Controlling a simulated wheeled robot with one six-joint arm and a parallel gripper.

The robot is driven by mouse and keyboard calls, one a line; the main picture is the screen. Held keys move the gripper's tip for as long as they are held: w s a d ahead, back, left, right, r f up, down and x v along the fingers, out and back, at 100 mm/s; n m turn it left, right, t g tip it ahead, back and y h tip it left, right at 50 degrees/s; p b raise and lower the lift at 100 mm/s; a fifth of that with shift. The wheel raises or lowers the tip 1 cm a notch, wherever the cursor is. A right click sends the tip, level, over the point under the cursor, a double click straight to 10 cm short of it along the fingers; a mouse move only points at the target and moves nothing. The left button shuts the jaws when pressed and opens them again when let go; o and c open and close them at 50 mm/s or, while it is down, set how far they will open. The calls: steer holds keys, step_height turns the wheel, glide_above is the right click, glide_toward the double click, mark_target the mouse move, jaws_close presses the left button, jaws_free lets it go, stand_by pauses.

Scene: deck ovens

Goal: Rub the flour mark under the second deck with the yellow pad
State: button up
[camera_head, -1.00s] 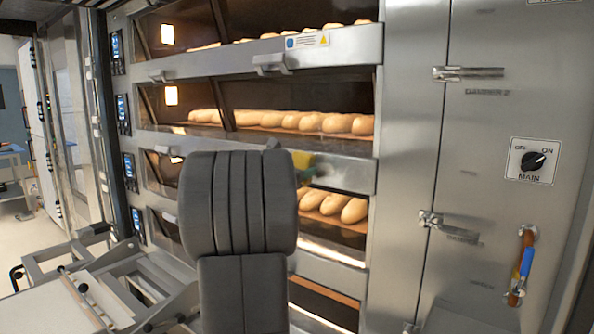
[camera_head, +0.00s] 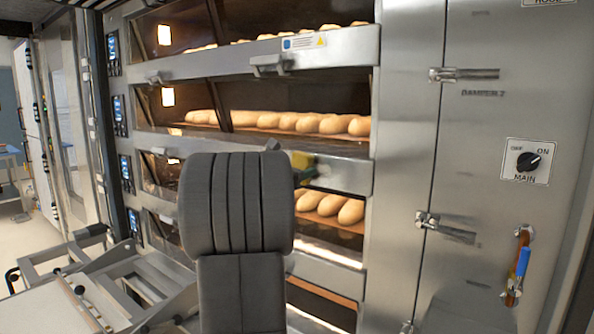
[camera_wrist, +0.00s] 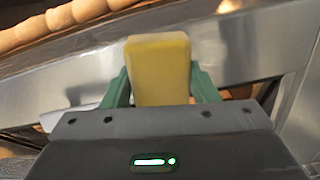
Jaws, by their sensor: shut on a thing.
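The yellow pad (camera_wrist: 160,60) is held between the green fingers of my gripper (camera_wrist: 160,82) in the wrist view. In the head view, the pad (camera_head: 300,160) and a bit of green finger show just right of my dark arm, in front of the steel strip (camera_head: 345,174) below the second deck's loaves. The pad is at or close to this strip; I cannot tell whether it touches. I cannot clearly make out the flour mark; the pad or my arm may hide part of it.
Loaves (camera_head: 300,122) lie behind the second deck's glass, with more loaves (camera_head: 330,207) in the deck below. A door handle (camera_head: 268,65) juts out above. A steel cabinet with a MAIN switch (camera_head: 527,161) stands right. A wheeled steel frame (camera_head: 130,280) stands at lower left.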

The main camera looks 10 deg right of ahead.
mark_target(329, 169)
steer(key=shift+w+d, duration=0.4)
steer(key=shift+s+d+f+b, duration=0.15)
steer(key=shift+s+d+b, duration=0.45)
steer(key=shift+s, duration=0.1)
steer(key=shift+s+d+b, duration=0.45)
steer(key=shift+s+d, duration=0.25)
steer(key=shift+s, duration=0.1)
steer(key=shift+s+d+b, duration=1)
steer(key=shift+s+d, duration=0.15)
steer(key=shift+d, duration=0.25)
steer(key=shift+w+a+r, duration=0.1)
steer(key=shift+a+r, duration=0.05)
steer(key=shift+r, duration=0.05)
